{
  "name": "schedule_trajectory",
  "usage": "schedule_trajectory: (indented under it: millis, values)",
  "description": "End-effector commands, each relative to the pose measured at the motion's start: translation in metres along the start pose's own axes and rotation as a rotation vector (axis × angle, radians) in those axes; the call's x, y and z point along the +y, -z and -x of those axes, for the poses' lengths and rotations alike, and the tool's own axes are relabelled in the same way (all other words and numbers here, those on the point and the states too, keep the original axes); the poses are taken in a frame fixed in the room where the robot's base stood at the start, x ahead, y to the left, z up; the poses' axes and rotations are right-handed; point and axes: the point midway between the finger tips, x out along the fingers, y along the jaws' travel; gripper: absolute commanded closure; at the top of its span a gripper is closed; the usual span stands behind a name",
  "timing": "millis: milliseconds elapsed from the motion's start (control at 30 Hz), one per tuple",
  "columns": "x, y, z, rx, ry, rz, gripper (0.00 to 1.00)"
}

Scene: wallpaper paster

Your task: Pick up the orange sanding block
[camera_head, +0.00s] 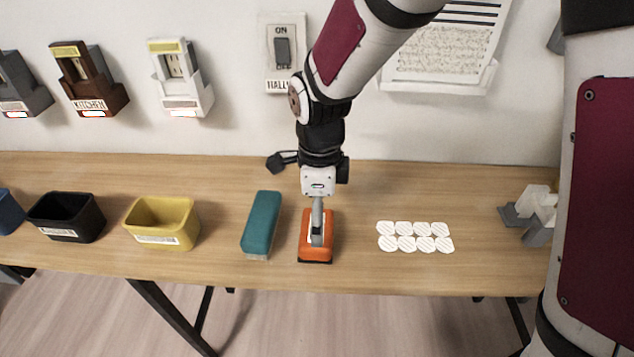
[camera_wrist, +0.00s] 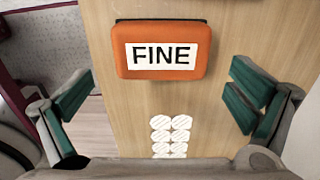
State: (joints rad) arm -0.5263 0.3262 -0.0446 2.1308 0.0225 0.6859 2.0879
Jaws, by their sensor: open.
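The orange sanding block (camera_head: 316,252) lies on the wooden table, near its front edge. In the wrist view the orange sanding block (camera_wrist: 162,80) shows its top, with a white label reading "FINE". My gripper (camera_head: 317,225) is above the block in the head view and hides part of its top. In the wrist view my gripper (camera_wrist: 160,100) is open, with its two green-padded fingers wide apart and nothing between their tips. The block appears ahead of the fingers, toward the top of that view. The exact height above the block is hard to tell.
A teal block (camera_head: 262,224) lies close to the left of the orange one. Several round white discs (camera_head: 415,237) lie to the right. A yellow bin (camera_head: 163,221) and a black bin (camera_head: 66,215) stand further left. Grey and white parts (camera_head: 533,212) sit at the right end.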

Motion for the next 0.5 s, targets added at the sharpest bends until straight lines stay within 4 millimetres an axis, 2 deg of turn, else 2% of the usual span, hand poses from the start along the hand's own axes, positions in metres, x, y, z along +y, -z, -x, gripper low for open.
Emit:
schedule_trajectory:
  millis: [233, 500]
  values:
    - [-0.001, -0.002, -0.018, 0.0, -0.001, 0.001, 0.0]
    - [-0.002, -0.005, -0.055, 0.002, -0.002, 0.001, 0.0]
